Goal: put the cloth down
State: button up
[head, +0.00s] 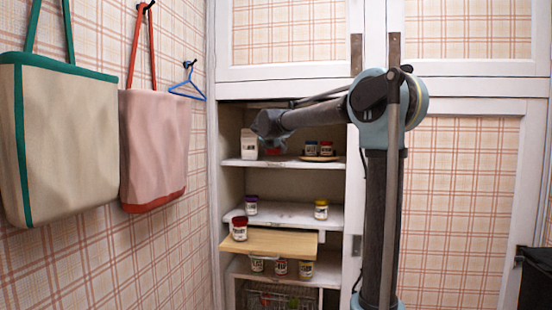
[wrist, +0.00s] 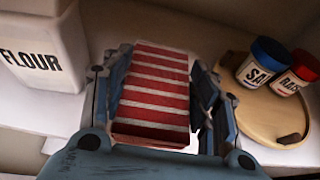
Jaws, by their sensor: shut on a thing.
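The cloth (wrist: 155,85) is red with white stripes and looks folded into a block. In the wrist view it sits between the two fingers of my gripper (wrist: 163,75), which is shut on it. In the head view my gripper (head: 270,130) reaches into the open cupboard at the upper shelf (head: 290,165), and a small red patch of the cloth (head: 275,151) shows below it. The cloth is at or just above the shelf surface; I cannot tell whether it touches.
A white flour container (wrist: 40,50) stands left of my gripper. A round wooden board (wrist: 262,112) with a blue-lidded jar (wrist: 263,62) and a red-lidded jar (wrist: 294,74) is close on the right. Lower, a wooden plank (head: 270,243) juts out with a red-lidded jar (head: 239,229).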

jog(key=shift+w+d+f, duration=0.1)
jog(key=shift+w+f, duration=0.15)
jog(key=shift+f, duration=1.5)
jog(key=shift+f, duration=0.15)
jog(key=o, duration=1.1)
jog(key=shift+o, duration=0.2)
jog(key=shift+s+r, duration=0.25)
jog(key=shift+s, duration=0.1)
jog(key=v, duration=1.1)
jog(key=shift+s, duration=0.15)
